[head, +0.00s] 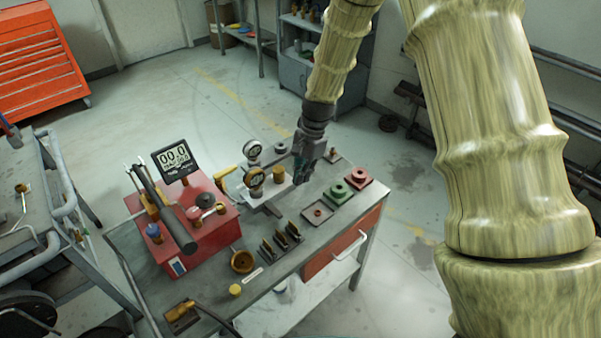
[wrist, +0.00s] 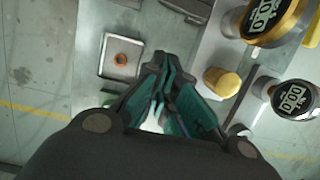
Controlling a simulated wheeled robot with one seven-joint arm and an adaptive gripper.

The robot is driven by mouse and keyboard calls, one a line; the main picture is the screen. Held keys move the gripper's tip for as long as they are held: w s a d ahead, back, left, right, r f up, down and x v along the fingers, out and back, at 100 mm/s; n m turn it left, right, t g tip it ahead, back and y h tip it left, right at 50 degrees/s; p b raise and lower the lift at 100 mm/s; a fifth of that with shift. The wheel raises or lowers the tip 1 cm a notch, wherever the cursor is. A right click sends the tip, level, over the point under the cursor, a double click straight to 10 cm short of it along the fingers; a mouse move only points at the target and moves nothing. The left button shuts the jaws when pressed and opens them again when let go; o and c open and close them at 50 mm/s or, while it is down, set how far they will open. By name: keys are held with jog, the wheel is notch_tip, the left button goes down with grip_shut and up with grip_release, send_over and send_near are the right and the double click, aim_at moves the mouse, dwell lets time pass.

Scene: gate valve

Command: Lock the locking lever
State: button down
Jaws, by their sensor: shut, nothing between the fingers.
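A yellow lever (head: 224,174) sticks out at the left of the gauge fixture (head: 272,187) on the cart; I cannot tell for certain that it is the locking lever or how it is set. In the wrist view, part of a yellow piece (wrist: 313,32) shows at the right edge. My gripper (head: 301,184) is to the right of the fixture, pointing down, clear of the lever. In the wrist view my gripper (wrist: 163,62) has its fingers together with nothing between them.
A brass cap (wrist: 222,82) and two round gauges (wrist: 268,20) stand close to the right of my fingers in the wrist view. A red box (head: 183,232) stands left.

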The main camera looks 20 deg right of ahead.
aim_at(273, 210)
jog(key=p+x, duration=0.1)
jog(key=x, duration=0.5)
jog(key=shift+a+f+p, duration=0.1)
jog(key=shift+f+p, duration=0.15)
jog(key=shift+p, duration=0.05)
jog(key=shift+a+f, duration=0.2)
jog(key=shift+f, duration=0.15)
jog(key=a+p, duration=0.1)
jog(key=s+a, duration=0.1)
jog(key=a, duration=0.1)
jog(key=shift+s+a+r+p, duration=0.1)
jog(key=shift+s+p, duration=0.1)
jog(key=shift+p, duration=0.2)
jog(key=shift+a, duration=0.1)
